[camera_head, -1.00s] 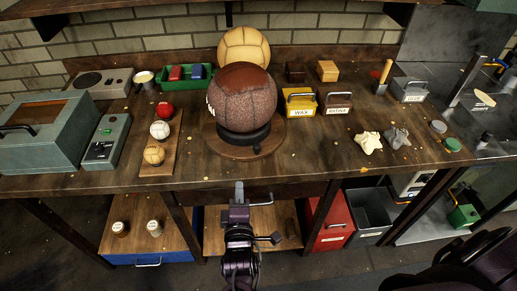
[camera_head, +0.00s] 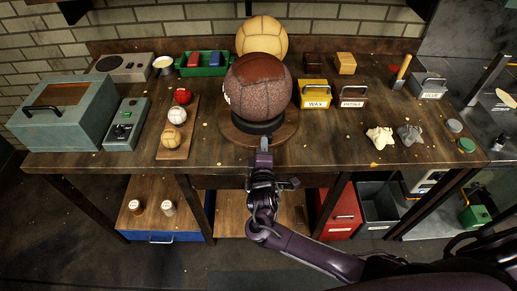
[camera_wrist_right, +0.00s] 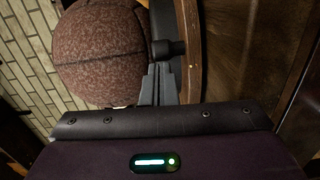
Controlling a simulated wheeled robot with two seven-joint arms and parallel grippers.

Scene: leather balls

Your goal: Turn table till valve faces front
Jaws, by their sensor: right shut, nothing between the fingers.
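A large brown leather ball (camera_head: 258,88), smooth on top and pebbled lower down, rests on a black ring (camera_head: 258,124) on the round wooden turntable (camera_head: 288,134). White lettering shows at the ball's left edge. No valve is visible on the sides I see. My right gripper (camera_head: 264,147) is shut and empty at the turntable's front edge. In the right wrist view, its fingertips (camera_wrist_right: 160,72) are just beside a black knob (camera_wrist_right: 168,48) at the turntable's rim (camera_wrist_right: 187,60); I cannot tell whether they touch. My left gripper is out of view.
A tan ball (camera_head: 262,38) stands behind. A small board (camera_head: 172,153) with small balls lies to the left. The yellow wax box (camera_head: 315,94) and patina box (camera_head: 352,97) stand to the right. Bench top is clear right of the turntable's front.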

